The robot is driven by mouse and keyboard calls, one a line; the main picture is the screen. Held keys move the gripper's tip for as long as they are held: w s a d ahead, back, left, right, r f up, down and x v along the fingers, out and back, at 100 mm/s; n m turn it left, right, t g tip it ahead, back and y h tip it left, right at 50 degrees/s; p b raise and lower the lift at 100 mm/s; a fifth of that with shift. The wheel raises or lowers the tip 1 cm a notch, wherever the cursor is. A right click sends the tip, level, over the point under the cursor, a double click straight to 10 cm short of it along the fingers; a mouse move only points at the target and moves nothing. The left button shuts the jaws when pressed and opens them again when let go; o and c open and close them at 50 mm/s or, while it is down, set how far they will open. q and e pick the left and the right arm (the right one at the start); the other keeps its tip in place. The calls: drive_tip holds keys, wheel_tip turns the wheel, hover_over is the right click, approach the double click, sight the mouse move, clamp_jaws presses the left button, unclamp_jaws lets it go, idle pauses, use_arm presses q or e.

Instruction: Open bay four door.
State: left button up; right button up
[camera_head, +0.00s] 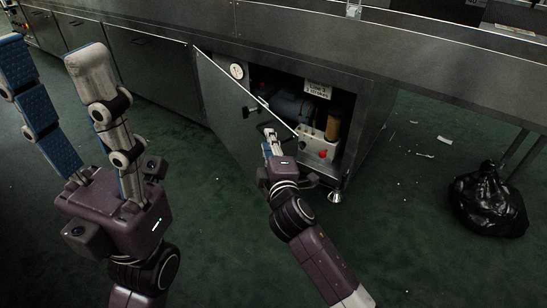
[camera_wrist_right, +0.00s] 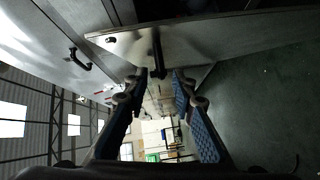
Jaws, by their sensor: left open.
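A grey metal cabinet door (camera_head: 225,113) stands partly open, swung out from the left of a lit compartment. Its number cannot be read. A black door handle (camera_wrist_right: 157,50) projects between the fingertips of my right gripper (camera_wrist_right: 161,75) in the right wrist view. The fingers are apart, with gaps beside the handle; I cannot tell whether they touch it. In the head view, my right gripper (camera_head: 268,142) is low at the door's free edge. My left gripper (camera_head: 50,55) is raised at the left, open and empty, away from the door.
The compartment holds a pump-like unit (camera_head: 292,106), a yellowish cylinder (camera_head: 333,127) and a white box (camera_head: 316,148). A small sign (camera_head: 319,89) hangs above. Closed doors (camera_head: 150,70) are to the left. A black bag (camera_head: 490,202) lies right. Green floor in front is mostly clear.

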drive_tip(key=s+d, duration=0.1)
drive_tip(key=s, duration=0.7)
drive_tip(key=shift+d+r, duration=0.15)
drive_tip(key=shift+r, duration=0.25)
drive_tip(key=shift+s, duration=0.1)
